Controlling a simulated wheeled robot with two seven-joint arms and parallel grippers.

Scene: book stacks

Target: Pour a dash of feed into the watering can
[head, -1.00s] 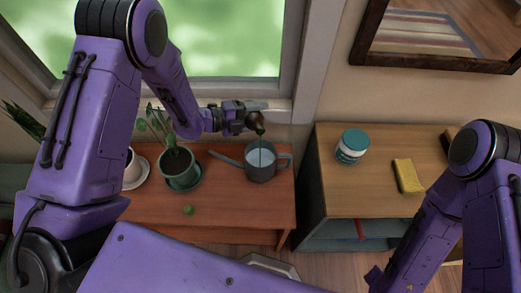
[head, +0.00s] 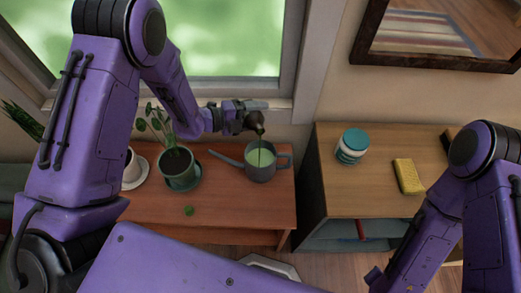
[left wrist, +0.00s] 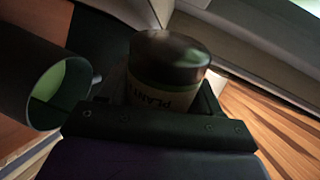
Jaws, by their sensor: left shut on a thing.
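My left gripper (head: 236,117) is shut on a dark brown feed bottle (head: 253,122) above the grey watering can (head: 262,174). The bottle is tipped with its neck down over the can's opening, and a thin dark green line runs from it into the can. The liquid inside the can is pale green. The left wrist view shows the bottle (left wrist: 168,72) between the fingers, its label partly reading "PLANT", and the can (left wrist: 22,82) at left with green inside. My right arm shows at the right, but its gripper is out of view.
A potted plant (head: 176,162) on a green saucer and a white cup (head: 132,167) stand left of the can on the wooden table (head: 235,212). A small green object (head: 188,210) lies in front.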

